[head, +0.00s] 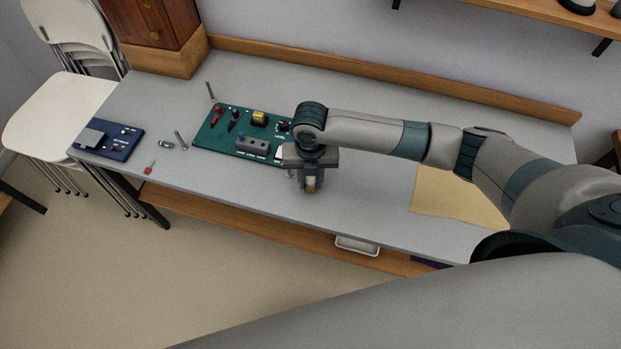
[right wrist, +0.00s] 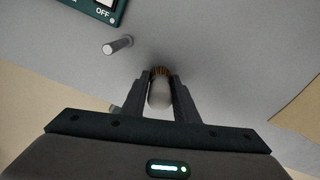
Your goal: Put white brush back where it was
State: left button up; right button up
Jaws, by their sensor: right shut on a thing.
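The white brush (right wrist: 160,95) is between the two fingers of my right gripper (right wrist: 161,88), which is shut on it. Its tan bristles point away from the wrist camera. In the head view my right gripper (head: 310,183) is over the front part of the grey table (head: 240,190), and only a small part of the brush shows below the fingers. I cannot tell whether the brush touches the table. My left gripper is not in view.
A green circuit board (head: 209,139) with parts lies left of my right gripper. A short metal post (right wrist: 118,45) stands near the brush. A blue board (head: 120,147), a red piece (head: 149,168) and a tan sheet (head: 450,198) lie on the table. The front middle is clear.

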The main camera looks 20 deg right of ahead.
jog(key=shift+f, duration=0.35)
jog(key=o, duration=1.1)
jog(key=shift+f, duration=0.1)
notch_tip(320, 180, up, 12)
jog(key=b, duration=0.3)
